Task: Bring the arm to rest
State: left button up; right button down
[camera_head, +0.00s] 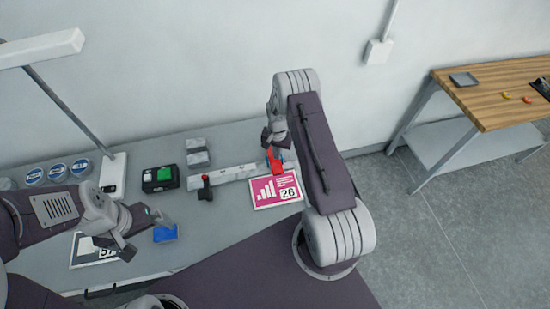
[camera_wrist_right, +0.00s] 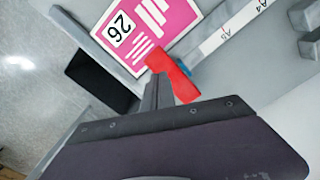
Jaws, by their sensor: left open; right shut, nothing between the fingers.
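My right arm reaches up from the right side of the bench in the head view. Its gripper (camera_head: 275,138) is shut and empty, above the back right of the bench by a red block (camera_head: 274,158). In the right wrist view the shut fingers (camera_wrist_right: 157,90) point toward the red block (camera_wrist_right: 170,72), overlapping it in the picture; I cannot tell whether they touch. A pink card marked 26 (camera_head: 276,190) lies in front of the block. My left gripper (camera_head: 143,232) is open above the front left of the bench, near a blue block (camera_head: 165,233).
A pale labelled strip (camera_head: 230,176) crosses the bench, with a black and red handle (camera_head: 205,188) on it. A black box with a green top (camera_head: 160,178), grey blocks (camera_head: 197,153), several round blue-labelled rolls (camera_head: 57,172) and a lamp (camera_head: 112,175) stand behind. A wooden table (camera_head: 490,85) stands right.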

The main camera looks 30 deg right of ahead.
jog(key=shift+f, duration=0.1)
dwell(0.3)
jog(key=shift+w+a+f+b, duration=0.25)
jog(key=shift+w+b, duration=0.15)
jog(key=shift+b, duration=0.3)
jog(key=w+a+r+t+b, duration=0.2)
jog(key=w+r+b, duration=0.2)
jog(key=w+r, duration=0.1)
jog(key=s+a+r+n+t+b, duration=0.1)
jog(key=s+a+r+n+b, duration=0.1)
jog(key=s+a+r+b, duration=0.25)
jog(key=s+a+n+g+b, duration=0.1)
jog(key=s+a+n, duration=0.1)
jog(key=s, duration=0.8)
jog(key=s+a+n+b, duration=0.1)
jog(key=s+n, duration=0.3)
jog(key=s, duration=0.5)
jog(key=shift+s+a+r+g, duration=0.25)
jog(key=shift+s+a+g, duration=0.15)
jog(key=shift+a, duration=0.15)
